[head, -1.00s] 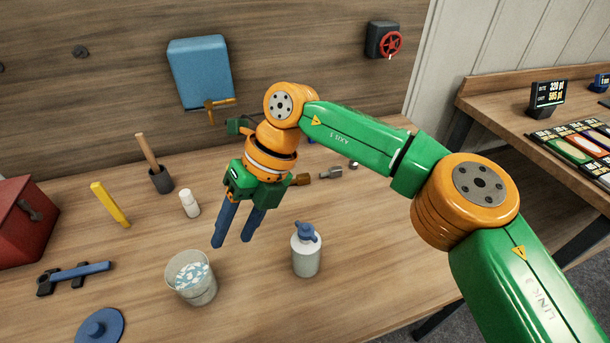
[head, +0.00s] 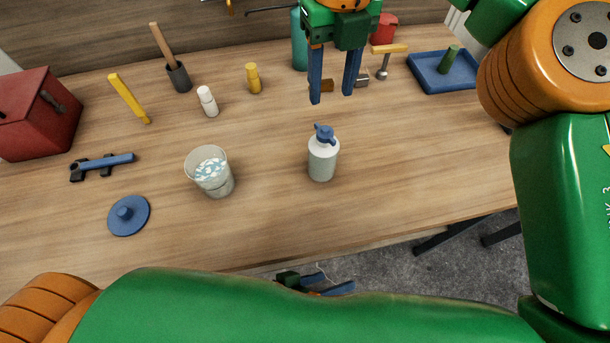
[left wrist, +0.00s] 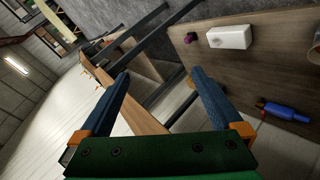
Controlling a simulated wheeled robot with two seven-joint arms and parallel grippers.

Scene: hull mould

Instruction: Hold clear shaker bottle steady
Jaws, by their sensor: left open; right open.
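The clear shaker bottle (head: 323,166) stands upright on the wooden bench, with a white upper part and a blue lid, near the front edge. My right gripper (head: 332,97) is open and empty, above and behind the bottle, fingers pointing down, apart from it. My left gripper (head: 325,287) is below the bench's front edge, mostly hidden by my own green arm link. The left wrist view shows its two blue fingers spread with nothing between them (left wrist: 160,73). I cannot clearly make out the bottle in that view.
A red box (head: 38,112) is far left and a blue tray (head: 443,72) back right. The bench (head: 270,225) is bare around the bottle.

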